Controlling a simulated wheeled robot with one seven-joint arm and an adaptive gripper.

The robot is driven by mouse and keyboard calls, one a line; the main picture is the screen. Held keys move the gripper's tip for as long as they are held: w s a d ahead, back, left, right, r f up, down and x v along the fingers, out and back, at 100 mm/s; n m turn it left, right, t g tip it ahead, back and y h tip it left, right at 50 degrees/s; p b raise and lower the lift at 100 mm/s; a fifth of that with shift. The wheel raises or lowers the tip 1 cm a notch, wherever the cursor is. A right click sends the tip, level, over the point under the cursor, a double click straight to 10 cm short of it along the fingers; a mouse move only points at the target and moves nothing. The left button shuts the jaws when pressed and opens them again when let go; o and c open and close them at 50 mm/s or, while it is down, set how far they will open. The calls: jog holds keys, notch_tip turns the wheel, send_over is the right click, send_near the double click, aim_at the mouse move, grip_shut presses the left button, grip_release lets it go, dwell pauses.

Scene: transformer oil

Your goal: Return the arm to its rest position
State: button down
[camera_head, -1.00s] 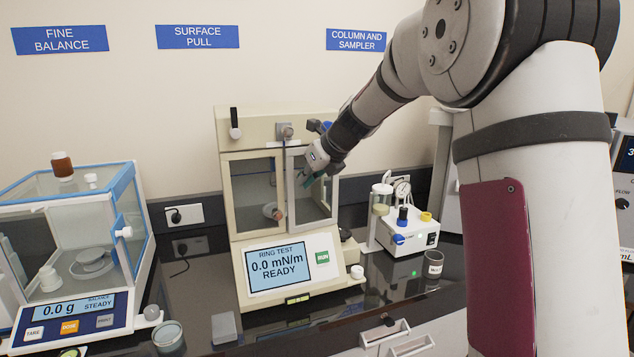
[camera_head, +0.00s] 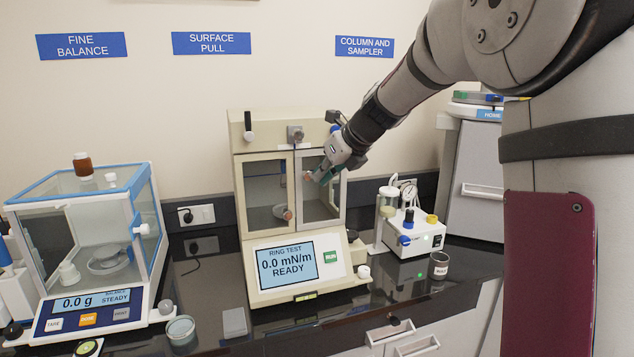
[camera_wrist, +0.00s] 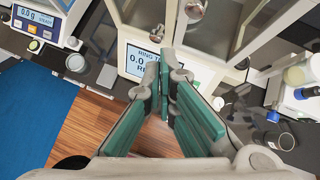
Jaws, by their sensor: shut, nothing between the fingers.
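My gripper (camera_head: 322,178) is at the end of my raised arm, in front of the right glass door of the surface pull instrument (camera_head: 262,296) in the head view. Its green-padded fingers (camera_wrist: 166,88) are brought together with nothing between them in the wrist view. Whether the fingers touch the door cannot be told.
A glass-sided fine balance (camera_head: 140,292) stands at the left. A white column unit (camera_head: 418,240) and a small dark cup (camera_head: 439,265) stand to the right. A glass dish (camera_head: 181,331) and a grey block (camera_head: 235,322) lie near the bench's front edge.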

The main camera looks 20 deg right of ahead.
jog(key=s+a+r+n+g, duration=0.1)
jog(key=s+a+n, duration=0.3)
jog(key=s+n, duration=0.5)
jog(key=s+a+r+n+g, duration=0.1)
jog(key=s+a+n, duration=0.5)
jog(key=s, duration=0.6)
jog(key=s+f+n+g+h, duration=0.1)
jog(key=s+f+n, duration=0.5)
jog(key=s+n, duration=1)
jog(key=shift+d+f+n+h, duration=0.25)
jog(key=shift+d+n+h, duration=0.15)
jog(key=shift+n+h, duration=0.4)
